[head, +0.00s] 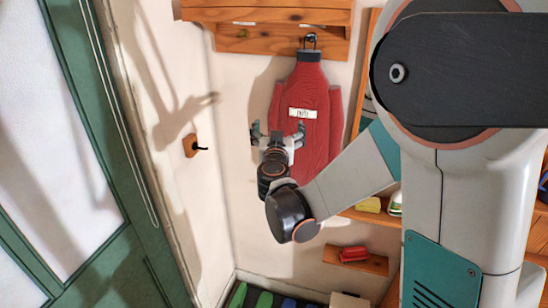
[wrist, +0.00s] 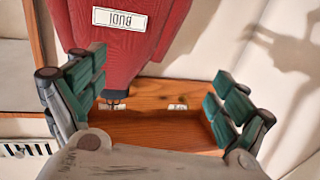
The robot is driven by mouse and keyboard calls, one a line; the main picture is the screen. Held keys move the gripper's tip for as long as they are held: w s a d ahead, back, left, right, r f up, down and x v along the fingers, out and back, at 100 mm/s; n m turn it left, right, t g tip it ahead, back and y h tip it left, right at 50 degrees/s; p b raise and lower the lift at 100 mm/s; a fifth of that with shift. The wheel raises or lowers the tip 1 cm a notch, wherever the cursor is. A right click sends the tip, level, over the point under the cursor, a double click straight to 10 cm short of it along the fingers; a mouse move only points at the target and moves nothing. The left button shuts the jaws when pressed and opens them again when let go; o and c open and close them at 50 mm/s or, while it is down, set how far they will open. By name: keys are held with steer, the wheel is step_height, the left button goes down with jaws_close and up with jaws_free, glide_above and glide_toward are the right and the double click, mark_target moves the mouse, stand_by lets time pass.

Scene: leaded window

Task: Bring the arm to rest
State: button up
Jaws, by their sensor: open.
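My gripper (head: 278,136) is open, with nothing between its fingers. It is raised in front of the lower left part of a red hanging garment (head: 318,135), and I cannot tell how near it is to the cloth. In the wrist view my gripper (wrist: 160,78) has its two green-padded fingers spread wide. The red garment (wrist: 125,50) shows beyond them with its white name tag (wrist: 119,19) upside down. My arm reaches from the right of the head view, bent at the elbow.
The garment hangs on a dark hook (head: 310,39) below a wooden wall shelf (head: 270,40). A small peg (head: 191,146) is on the left wall beside a green door (head: 100,130). A small wooden ledge (head: 372,262) holds a red item (head: 353,254). Shoes (head: 264,299) stand below.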

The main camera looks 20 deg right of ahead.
step_height(320, 180, down, 6)
steer(key=y+b, duration=0.1)
steer(key=b, duration=0.3)
steer(key=s+a+f+n+g+y+b, duration=0.1)
steer(key=s+a+n+g+y+b, duration=0.1)
steer(key=s+a+n+y+b, duration=0.75)
steer(key=s+d+f+m+g+h+b, duration=0.2)
steer(key=s+d+f+g+b, duration=0.1)
steer(key=s+f, duration=0.6)
steer(key=s+d+f+m+g+h+b, duration=0.2)
steer(key=s+f, duration=0.8)
steer(key=s, duration=0.6)
steer(key=d+m+g, duration=0.1)
steer(key=d+g, duration=0.1)
steer(key=g, duration=0.1)
steer(key=shift+s+f+m+h+b, duration=0.15)
steer(key=shift+f+m+h+b, duration=0.05)
steer(key=shift+m+h+b, duration=0.2)
